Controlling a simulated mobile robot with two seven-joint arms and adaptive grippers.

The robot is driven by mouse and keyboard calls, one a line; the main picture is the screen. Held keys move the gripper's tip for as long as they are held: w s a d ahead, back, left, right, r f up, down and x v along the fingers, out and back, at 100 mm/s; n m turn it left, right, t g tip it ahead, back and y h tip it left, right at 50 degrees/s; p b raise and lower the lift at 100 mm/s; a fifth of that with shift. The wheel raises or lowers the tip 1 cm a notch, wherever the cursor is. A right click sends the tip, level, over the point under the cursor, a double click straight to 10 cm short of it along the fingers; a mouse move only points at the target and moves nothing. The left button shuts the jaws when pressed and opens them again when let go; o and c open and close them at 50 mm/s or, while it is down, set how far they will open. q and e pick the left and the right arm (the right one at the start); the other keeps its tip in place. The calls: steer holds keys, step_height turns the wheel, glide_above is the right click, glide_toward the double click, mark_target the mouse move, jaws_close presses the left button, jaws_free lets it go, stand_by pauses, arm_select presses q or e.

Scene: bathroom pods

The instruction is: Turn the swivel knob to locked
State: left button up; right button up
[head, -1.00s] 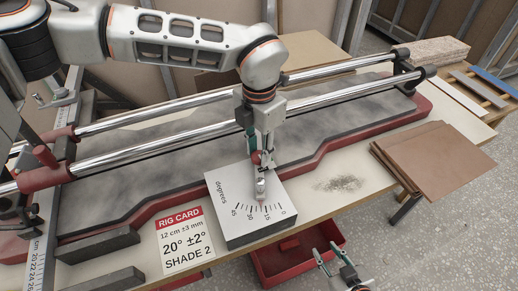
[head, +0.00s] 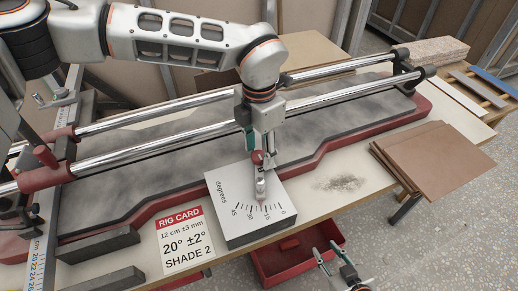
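A white block (head: 226,208) with a degrees scale of 0, 15, 30 and 45 stands at the bench's front edge. The pointer's tip lies between the 15 and 30 marks. No "locked" mark can be read. My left gripper (head: 262,154) reaches down from above, with its fingers at the red knob. Whether they clamp it is too small to tell. My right gripper (head: 333,252) is open and empty at the bottom, in front of the bench.
A rig card (head: 185,240) reads 20° ±2°. Two chrome rails (head: 165,151) run above a grey bed (head: 130,195) behind the block. A red tray (head: 268,262) sits below the bench edge. Brown boards (head: 430,155) are at right. Grey dust (head: 340,183) lies right of the block.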

mark_target(259, 155)
arm_select(q)
step_height(259, 155, up, 12)
stand_by(0.6)
stand_by(0.5)
